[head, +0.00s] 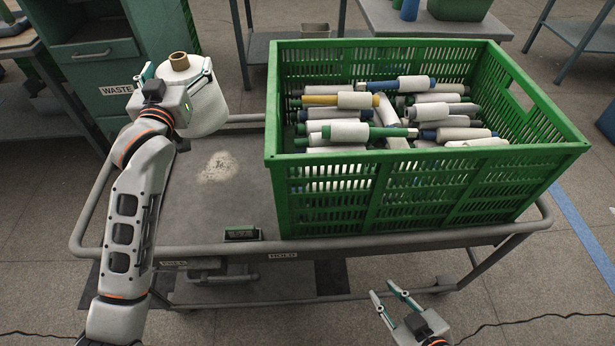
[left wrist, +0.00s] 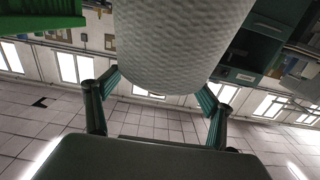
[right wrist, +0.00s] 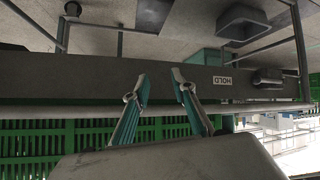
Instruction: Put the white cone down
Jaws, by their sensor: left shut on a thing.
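The white cone (head: 206,105) is a large wound yarn package with a brown tube end (head: 179,61) sticking out at its top. My left gripper (head: 178,86) is shut on it and holds it at the left end of the cart, near the cart's rail. In the left wrist view the cone (left wrist: 180,40) fills the space between the fingers (left wrist: 160,95). I cannot tell whether its base touches anything. My right gripper (head: 390,298) is open and empty in front of the cart; its spread fingers also show in the right wrist view (right wrist: 160,88).
A green crate (head: 425,205) full of yarn bobbins stands on the right of the cart (head: 215,215). The cart's left deck is bare except for a pale round patch (head: 217,167) and a small dark device (head: 242,235). A green cabinet labelled WASTE (head: 110,65) stands behind.

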